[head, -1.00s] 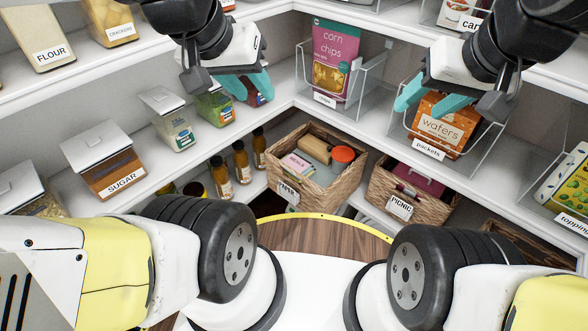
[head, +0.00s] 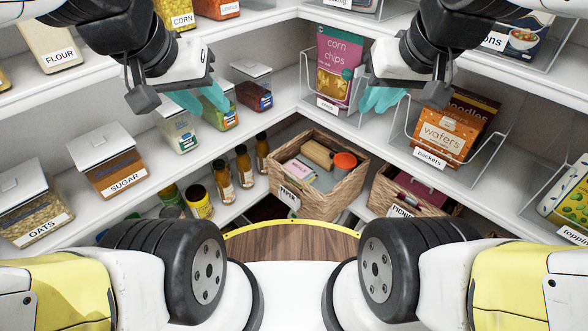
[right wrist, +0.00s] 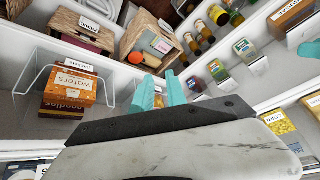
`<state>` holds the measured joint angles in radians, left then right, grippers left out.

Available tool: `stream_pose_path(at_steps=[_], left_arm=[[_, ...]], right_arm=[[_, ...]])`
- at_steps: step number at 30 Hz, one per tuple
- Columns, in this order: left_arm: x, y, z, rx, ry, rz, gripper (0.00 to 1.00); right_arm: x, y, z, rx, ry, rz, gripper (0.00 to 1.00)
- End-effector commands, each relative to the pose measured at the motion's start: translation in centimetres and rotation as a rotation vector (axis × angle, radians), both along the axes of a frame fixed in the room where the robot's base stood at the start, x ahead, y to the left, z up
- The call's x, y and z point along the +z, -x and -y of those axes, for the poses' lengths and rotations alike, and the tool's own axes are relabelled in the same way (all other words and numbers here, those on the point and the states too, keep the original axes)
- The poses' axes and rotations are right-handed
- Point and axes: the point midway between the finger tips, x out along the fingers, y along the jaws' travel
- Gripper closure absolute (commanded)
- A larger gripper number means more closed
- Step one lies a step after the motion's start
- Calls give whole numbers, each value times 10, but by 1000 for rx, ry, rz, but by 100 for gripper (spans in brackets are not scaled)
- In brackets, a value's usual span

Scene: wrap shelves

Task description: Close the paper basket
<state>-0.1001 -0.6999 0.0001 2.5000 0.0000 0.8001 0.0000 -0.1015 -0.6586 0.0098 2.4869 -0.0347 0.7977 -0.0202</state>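The paper basket (head: 335,200) is a woven wicker box with a PAPER label on its front. It stands on the lower shelf in the corner, open at the top, with a pink pack, a tan roll and an orange-lidded item inside. It also shows in the right wrist view (right wrist: 133,35). My left gripper (head: 202,100) is open and empty, up and left of the basket, in front of the jars. My right gripper (head: 382,98) is open and empty, above and right of the basket, near the corn chips bin. Its two teal fingers stand apart in the right wrist view (right wrist: 160,92). Neither gripper touches the basket.
The picnic basket (head: 385,192) stands just right of the paper basket. Sauce bottles (head: 244,167) stand at its left. The upper shelf holds a clear bin with wafers (head: 442,135) and lidded jars (head: 252,88). A round wooden surface (head: 300,240) lies in front.

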Motion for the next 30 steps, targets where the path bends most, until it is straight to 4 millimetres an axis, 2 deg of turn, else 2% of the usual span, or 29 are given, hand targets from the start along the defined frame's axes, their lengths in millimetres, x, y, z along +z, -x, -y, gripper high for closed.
stream_pose_path(at_steps=[1, 2, 8, 14, 17, 22, 27, 30], left_arm=[[0, 0, 0, 0, 0, 0, 64], [0, 0, 0, 0, 0, 0, 64], [0, 0, 0, 0, 0, 0, 64], [0, 0, 0, 0, 0, 0, 64], [0, 0, 0, 0, 0, 0, 64], [0, 0, 0, 0, 0, 0, 64], [0, 0, 0, 0, 0, 0, 64], [0, 0, 0, 0, 0, 0, 64]], right_arm=[[-6, -7, 0, 34, 43, -22, 94], [-10, -12, 1, 64, 78, -34, 100], [-45, -61, 1, 354, 364, -136, 100], [-94, -112, -12, 715, 609, -224, 100], [-125, -136, -25, 910, 706, -256, 100], [-186, -170, -56, 1257, 836, -289, 100], [-259, -189, -97, 1616, 915, -284, 100], [-301, -192, -122, 1807, 939, -261, 100]])
